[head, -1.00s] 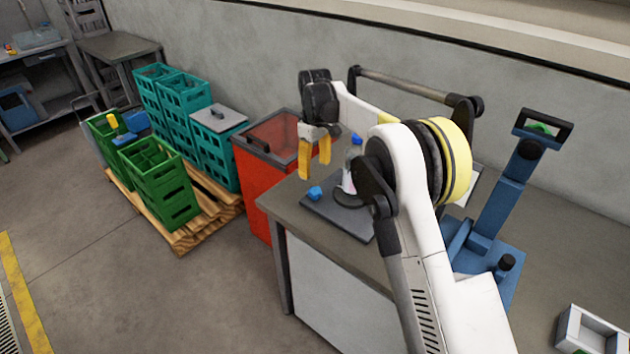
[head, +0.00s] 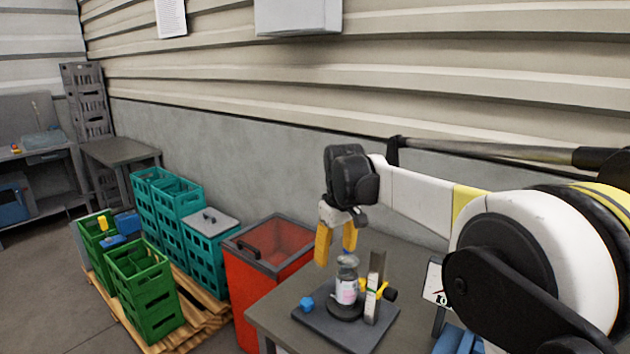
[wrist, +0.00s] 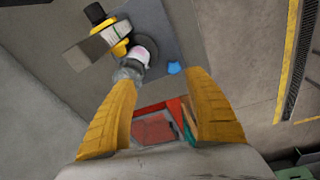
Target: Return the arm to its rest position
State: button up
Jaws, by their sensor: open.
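My gripper (head: 336,249) hangs from the raised arm with its two yellow fingers pointing down, apart and with nothing between them. In the head view it is above the bench's left end, just over a small labelled bottle (head: 346,288). The bottle stands upright on a dark plate fixture (head: 325,330), beside an upright grey bar (head: 375,275). In the wrist view the open fingers (wrist: 160,78) show, with the bottle (wrist: 141,50) beyond the left fingertip. I cannot tell whether that fingertip touches it. A small blue piece (head: 307,303) lies on the plate.
A red bin (head: 245,290) stands left of the bench (head: 262,318). Green crates (head: 145,290) and teal crates (head: 205,250) are on a wooden pallet (head: 200,325) further left. A wall runs behind. Blue equipment (head: 455,342) is partly hidden under my arm at right.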

jog(key=s+d+r+m+t, duration=0.1)
jog(key=s+d+r, duration=0.15)
jog(key=s, duration=0.25)
jog(key=s+d+r+m+t, duration=0.1)
jog(key=s+d+r, duration=0.1)
jog(key=s+d, duration=0.25)
jog(key=s+d+f+m+t, duration=0.1)
jog(key=s+d+f+m, duration=0.1)
jog(key=s, duration=0.9)
jog(key=s+d+f+m+t+b, duration=0.1)
jog(key=s+d+f, duration=0.4)
jog(key=s, duration=0.6)
jog(key=m+t, duration=0.1)
jog(key=m, duration=0.1)
jog(key=shift+s+f+m, duration=0.3)
jog(key=shift+s+f, duration=0.05)
jog(key=shift+s, duration=0.05)
jog(key=shift+d, duration=0.1)
